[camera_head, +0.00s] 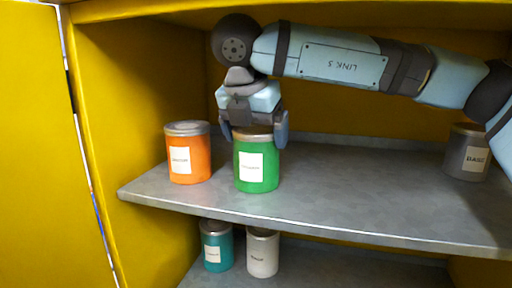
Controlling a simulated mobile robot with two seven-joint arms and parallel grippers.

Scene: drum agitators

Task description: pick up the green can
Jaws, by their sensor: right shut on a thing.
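The green can (257,172) has a white label and stands upright at the front edge of the grey upper shelf. My right gripper (254,135) comes down over it from above, with one finger on each side of the can's top. It is shut on the can. The fingers and palm cover part of the lid. The can appears to rest on the shelf; I cannot tell whether there is a gap beneath it. My left gripper is not in view.
An orange can (188,155) stands close to the left. A grey can (467,152) stands far right on the upper shelf (350,185). A teal can (216,248) and a white can (262,255) are on the lower shelf. Yellow cabinet walls enclose the left and top.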

